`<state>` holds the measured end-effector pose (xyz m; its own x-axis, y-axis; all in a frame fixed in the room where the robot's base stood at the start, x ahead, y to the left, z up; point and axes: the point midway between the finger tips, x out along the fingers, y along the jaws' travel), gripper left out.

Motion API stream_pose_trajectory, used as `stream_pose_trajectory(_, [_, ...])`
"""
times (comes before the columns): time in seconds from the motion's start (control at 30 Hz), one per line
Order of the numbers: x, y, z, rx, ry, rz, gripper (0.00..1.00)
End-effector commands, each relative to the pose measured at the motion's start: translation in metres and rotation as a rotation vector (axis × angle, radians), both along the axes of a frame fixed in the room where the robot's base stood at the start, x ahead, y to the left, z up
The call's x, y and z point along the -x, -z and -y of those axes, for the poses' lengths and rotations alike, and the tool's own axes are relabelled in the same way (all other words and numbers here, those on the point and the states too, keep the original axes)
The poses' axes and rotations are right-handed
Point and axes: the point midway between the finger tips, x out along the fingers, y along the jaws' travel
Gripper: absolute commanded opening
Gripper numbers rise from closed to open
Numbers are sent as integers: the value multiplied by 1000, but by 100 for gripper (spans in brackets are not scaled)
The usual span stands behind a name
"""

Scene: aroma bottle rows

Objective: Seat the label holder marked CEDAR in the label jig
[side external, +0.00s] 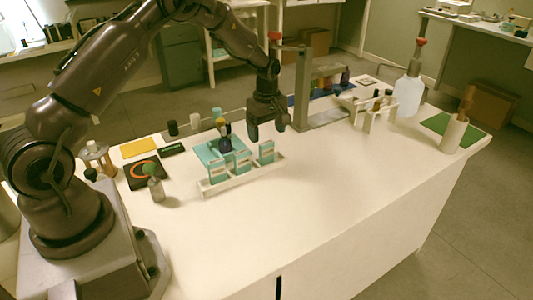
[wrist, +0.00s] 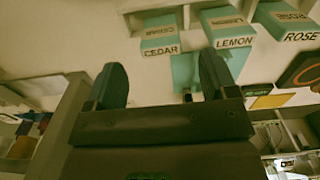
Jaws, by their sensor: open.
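The CEDAR label holder (wrist: 160,36) is a teal block with a pale label, at the top of the wrist view. By the row order it is the right-hand teal block (side external: 266,151) in the side view. It stands in a long white tray (side external: 262,173) beside the LEMON holder (wrist: 228,28) and the ROSE holder (wrist: 287,20). My gripper (side external: 268,130) is open and empty, fingers downward, above and just behind the CEDAR end of the tray; it also shows in the wrist view (wrist: 162,78). I cannot tell which fixture is the label jig.
A grey post (side external: 301,92) on a base stands close right of my gripper. A white rack (side external: 372,112) and a clear bottle (side external: 408,97) are farther right. The table front right is clear.

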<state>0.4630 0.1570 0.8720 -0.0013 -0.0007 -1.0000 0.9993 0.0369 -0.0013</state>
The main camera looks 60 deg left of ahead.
Motion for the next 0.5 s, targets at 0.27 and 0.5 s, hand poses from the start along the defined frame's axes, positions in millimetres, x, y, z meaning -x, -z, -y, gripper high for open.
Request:
stream_pose_trajectory(0.27, [0,24,0,0,2,0,79])
stream_pose_trajectory(0.5, [1,60,-1,0,2,-1,79])
